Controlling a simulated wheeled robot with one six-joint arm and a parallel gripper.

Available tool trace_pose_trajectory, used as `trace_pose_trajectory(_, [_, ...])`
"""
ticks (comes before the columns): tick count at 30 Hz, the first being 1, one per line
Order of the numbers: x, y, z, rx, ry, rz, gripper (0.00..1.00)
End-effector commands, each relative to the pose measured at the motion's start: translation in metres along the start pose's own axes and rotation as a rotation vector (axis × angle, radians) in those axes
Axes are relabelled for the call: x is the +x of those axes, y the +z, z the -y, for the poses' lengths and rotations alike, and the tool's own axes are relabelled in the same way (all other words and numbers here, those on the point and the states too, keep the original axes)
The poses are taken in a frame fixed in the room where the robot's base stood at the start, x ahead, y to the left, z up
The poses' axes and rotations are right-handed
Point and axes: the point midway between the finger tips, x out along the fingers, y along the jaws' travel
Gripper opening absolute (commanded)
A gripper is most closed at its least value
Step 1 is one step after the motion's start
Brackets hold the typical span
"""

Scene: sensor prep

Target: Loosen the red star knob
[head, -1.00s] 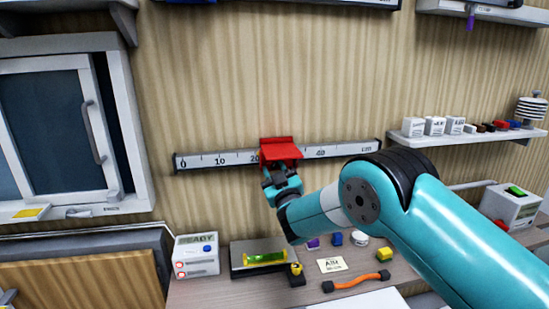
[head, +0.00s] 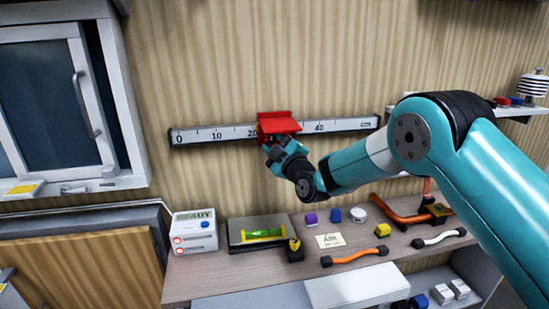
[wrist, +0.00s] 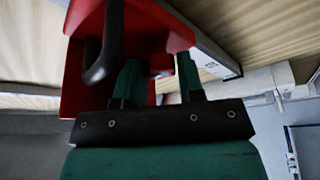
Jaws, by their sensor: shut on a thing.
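A white ruler rail (head: 215,133) with black marks and numbers is fixed level on the wall. A red carriage (head: 278,122) sits on it, just right of the 20 mark. My gripper (head: 272,150) is at the carriage's underside, reaching up from the lower right. In the wrist view its teal fingers are shut on a small red part, the star knob (wrist: 160,66), under the red carriage (wrist: 88,22). Its star shape is mostly hidden by the fingers and shadow. A dark curved handle (wrist: 105,45) hangs from the carriage beside the left finger.
Below is a shelf with a READY box (head: 195,232), a green level (head: 263,233), a yellow-black item (head: 294,250), an AIR card (head: 328,240) and an orange-handled piece (head: 355,257). A window (head: 50,110) is at left. The wall around the rail is clear.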

Motion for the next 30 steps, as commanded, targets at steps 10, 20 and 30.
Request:
trace_pose_trajectory(10, [-0.0002,-0.0003,-0.0014,-0.037,-0.014,0.0,0.12])
trace_pose_trajectory(20, [0.0,-0.0007,-0.0016,-0.037,-0.013,0.0,0.47])
trace_pose_trajectory(30, [0.001,-0.002,-0.0048,-0.037,-0.006,-0.004,0.61])
